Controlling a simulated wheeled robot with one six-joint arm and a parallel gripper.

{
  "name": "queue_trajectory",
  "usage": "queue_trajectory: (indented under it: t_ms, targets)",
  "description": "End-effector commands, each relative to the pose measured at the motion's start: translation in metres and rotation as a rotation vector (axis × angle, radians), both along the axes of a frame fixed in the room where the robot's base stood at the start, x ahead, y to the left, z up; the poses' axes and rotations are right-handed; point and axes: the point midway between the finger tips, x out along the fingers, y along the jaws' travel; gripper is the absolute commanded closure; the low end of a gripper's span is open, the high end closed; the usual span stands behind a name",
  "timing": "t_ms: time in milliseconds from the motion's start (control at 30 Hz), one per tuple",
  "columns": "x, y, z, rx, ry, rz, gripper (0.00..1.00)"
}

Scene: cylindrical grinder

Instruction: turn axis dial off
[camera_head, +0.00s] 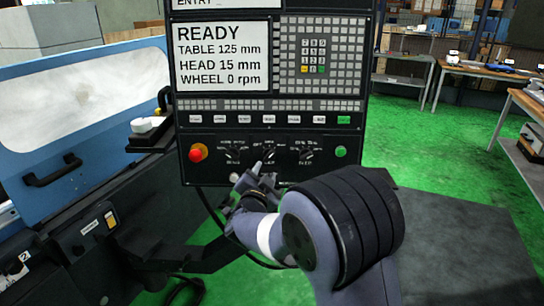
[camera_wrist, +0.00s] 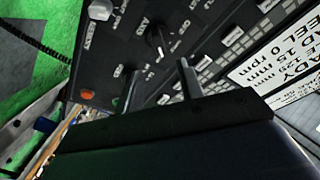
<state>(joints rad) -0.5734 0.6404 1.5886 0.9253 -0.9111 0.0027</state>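The black control panel (camera_head: 212,174) has a row of three dark rotary dials under its keys. The middle dial (camera_head: 268,151) has small labels around it, too small to read surely; I take it as the axis dial. My gripper (camera_head: 256,168) is just below and in front of it, partly covering the panel's lower edge. In the wrist view, my gripper (camera_wrist: 159,68) has its two fingers apart with nothing between them. A dial knob (camera_wrist: 156,42) with a pale pointer shows just beyond the fingertips. I cannot tell whether they touch it.
The left dial (camera_head: 232,153) and right dial (camera_head: 306,152) flank the middle one closely. A red button (camera_head: 198,152) is at the panel's left and a green button (camera_head: 340,152) at its right. A screen (camera_head: 222,56) reads READY, WHEEL 0 rpm.

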Motion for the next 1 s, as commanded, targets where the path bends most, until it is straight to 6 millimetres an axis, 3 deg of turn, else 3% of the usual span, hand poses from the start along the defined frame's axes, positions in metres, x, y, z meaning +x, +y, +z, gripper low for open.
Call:
queue_trajectory:
  t_ms: [200,400,600,867,1000]
  targets:
    - [0.043,-0.006,0.003,-0.002,0.002,-0.001,0.64]
    - [0.072,-0.008,0.002,-0.002,0.001,0.001,0.64]
    - [0.084,-0.010,0.001,-0.003,0.002,0.001,0.64]
    - [0.086,-0.010,0.000,-0.002,0.001,0.002,0.64]
    - [0.085,-0.010,0.000,-0.002,0.001,0.002,0.73]
